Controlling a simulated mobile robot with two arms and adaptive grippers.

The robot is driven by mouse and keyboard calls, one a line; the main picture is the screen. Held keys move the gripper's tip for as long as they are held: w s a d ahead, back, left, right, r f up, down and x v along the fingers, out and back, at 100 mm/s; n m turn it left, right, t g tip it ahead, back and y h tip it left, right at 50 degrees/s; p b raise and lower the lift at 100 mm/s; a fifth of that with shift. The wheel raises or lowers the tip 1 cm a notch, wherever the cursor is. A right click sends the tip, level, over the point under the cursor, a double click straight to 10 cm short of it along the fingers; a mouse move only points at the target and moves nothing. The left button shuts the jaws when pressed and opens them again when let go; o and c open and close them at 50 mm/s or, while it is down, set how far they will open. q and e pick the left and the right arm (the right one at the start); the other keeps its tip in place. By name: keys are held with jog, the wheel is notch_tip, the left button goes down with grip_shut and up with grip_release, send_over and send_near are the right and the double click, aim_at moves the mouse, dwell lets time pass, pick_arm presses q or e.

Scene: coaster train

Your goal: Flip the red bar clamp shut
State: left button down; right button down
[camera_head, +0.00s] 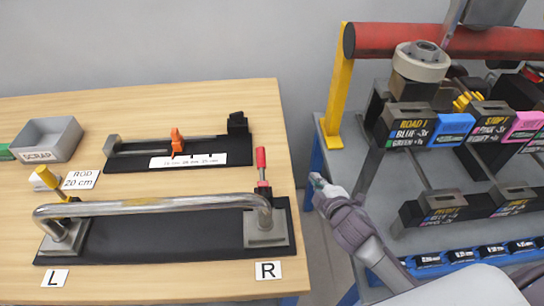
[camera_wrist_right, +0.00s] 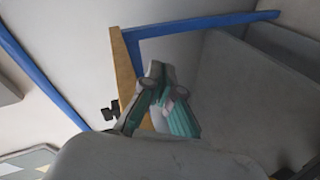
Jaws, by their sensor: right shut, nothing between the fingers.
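A clamp with a red upright handle (camera_head: 261,166) stands at the right end of a black fixture plate (camera_head: 160,235), near the R label. The handle points up. Its lower part is partly hidden by the bent silver bar (camera_head: 150,205), which spans the plate between a left and a right metal block. My right gripper (camera_head: 317,180) is off the table's right edge, to the right of the red handle and apart from it. It is shut and empty; its teal fingers also show in the right wrist view (camera_wrist_right: 160,95). My left gripper is not in view.
A yellow handle (camera_head: 51,184) stands at the plate's left end. Behind lies a black gauge (camera_head: 180,150) with an orange slider (camera_head: 177,141). A grey scrap bin (camera_head: 47,139) is far left. A rack with a thick red bar (camera_head: 445,42) and yellow post (camera_head: 339,80) stands right.

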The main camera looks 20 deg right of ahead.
jog(key=w+a+r+n+y, duration=0.1)
jog(key=a+r+n+y, duration=0.2)
jog(key=r+n+y, duration=0.35)
jog(key=w+a+r+n+y, duration=0.1)
jog(key=a+r+n+y, duration=0.2)
jog(key=r+n, duration=0.65)
jog(key=w+a+r+n+y, duration=0.1)
jog(key=a+r+n+y, duration=0.3)
jog(key=n, duration=0.6)
jog(key=s+d+f+n+g+h, duration=0.2)
jog(key=s+d+n+g, duration=0.2)
jog(key=n+g, duration=0.5)
jog(key=d+n+b, duration=0.1)
jog(key=n, duration=0.4)
jog(key=shift+s+d+f+g, duration=0.35)
jog(key=shift+s+d+g, duration=0.05)
jog(key=shift+a, duration=0.1)
